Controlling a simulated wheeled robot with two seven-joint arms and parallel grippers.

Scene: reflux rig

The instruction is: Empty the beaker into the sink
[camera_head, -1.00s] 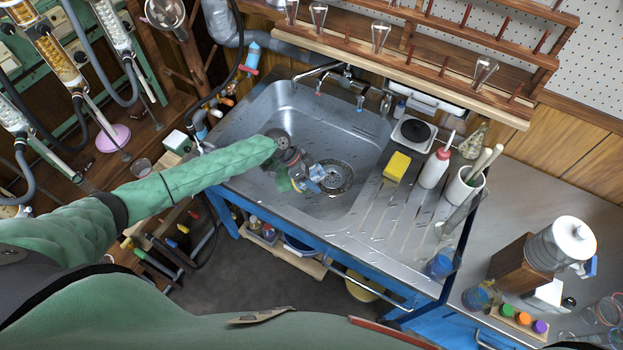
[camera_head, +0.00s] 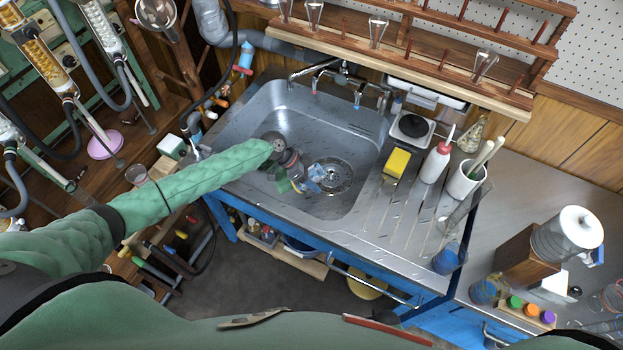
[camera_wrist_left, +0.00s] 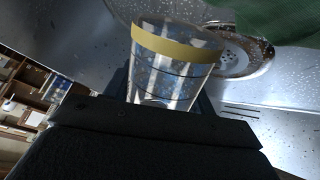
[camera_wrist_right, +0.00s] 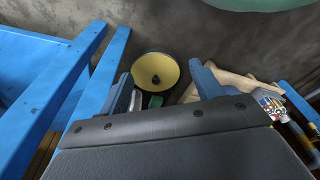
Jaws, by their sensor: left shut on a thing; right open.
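My left gripper (camera_head: 306,182) is over the sink (camera_head: 250,122), near its round drain (camera_head: 338,178). It is shut on the beaker (camera_wrist_left: 172,72), a clear glass with a yellow band and dark marking lines. In the left wrist view the beaker stands out between the jaws, with the drain behind it. Droplets or speckles show across the glass; I cannot tell whether liquid is left inside. In the head view the beaker is small and partly hidden by the gripper. My right gripper (camera_wrist_right: 163,90) is open and empty, pointing down toward the floor.
Faucets (camera_head: 345,78) stand at the sink's back edge. A yellow sponge (camera_head: 397,163), a white bottle (camera_head: 436,163) and a white pot (camera_head: 465,180) stand on the drainboard to the right. A yellow round container (camera_wrist_right: 156,72) stands on the floor below.

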